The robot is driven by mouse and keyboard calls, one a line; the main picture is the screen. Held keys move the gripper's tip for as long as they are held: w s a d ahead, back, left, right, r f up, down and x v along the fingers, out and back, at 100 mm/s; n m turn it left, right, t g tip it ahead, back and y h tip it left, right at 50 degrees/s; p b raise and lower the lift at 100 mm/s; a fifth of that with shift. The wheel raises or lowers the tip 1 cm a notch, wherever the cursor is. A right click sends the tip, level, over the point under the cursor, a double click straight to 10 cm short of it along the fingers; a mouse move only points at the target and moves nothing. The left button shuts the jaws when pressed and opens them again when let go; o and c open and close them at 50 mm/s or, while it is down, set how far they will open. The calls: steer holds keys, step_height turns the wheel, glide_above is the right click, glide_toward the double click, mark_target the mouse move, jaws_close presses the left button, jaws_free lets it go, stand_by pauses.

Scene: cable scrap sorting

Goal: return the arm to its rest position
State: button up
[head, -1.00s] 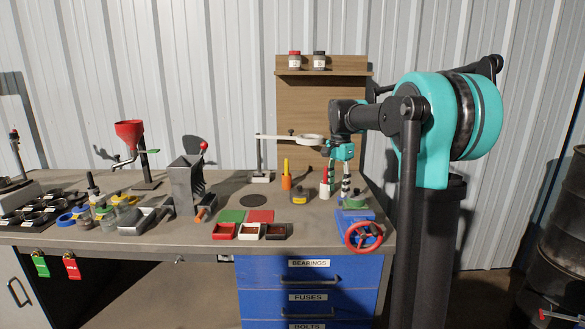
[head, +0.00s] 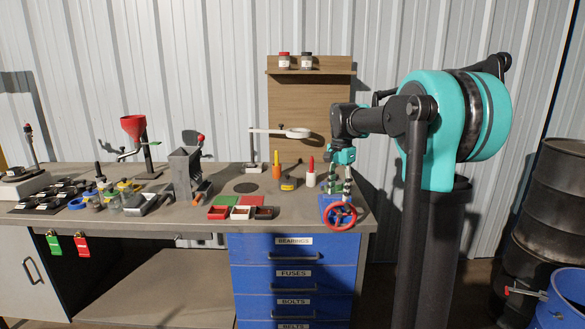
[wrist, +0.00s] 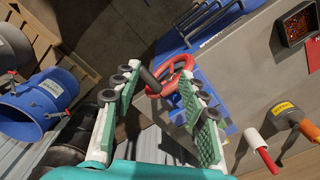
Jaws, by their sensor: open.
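My gripper (head: 337,186) hangs fingers-down at the right end of the workbench (head: 215,226), in front of my teal and black arm. In the wrist view its two green-padded fingers (wrist: 158,82) are spread apart with nothing between the pads. The red wheel also shows between the fingers in the wrist view (wrist: 176,76). I cannot tell the exact gap between fingers and vise.
Red, white and dark trays (head: 241,213) lie at the bench front. A blue drum (head: 562,302) and dark barrels (head: 555,190) stand at right.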

steer(key=s+d+f+n+t, duration=0.2)
steer(key=s+f+n, duration=0.3)
steer(key=s+f, duration=0.6)
steer(key=s+d+f+n+t, duration=0.1)
steer(key=s+f+n, duration=0.4)
steer(key=s+f, duration=0.6)
steer(key=s+t, duration=0.1)
steer(key=s, duration=0.5)
steer(key=shift+s+d+f, duration=0.2)
steer(key=shift+s+d, duration=0.05)
steer(key=shift+d, duration=0.1)
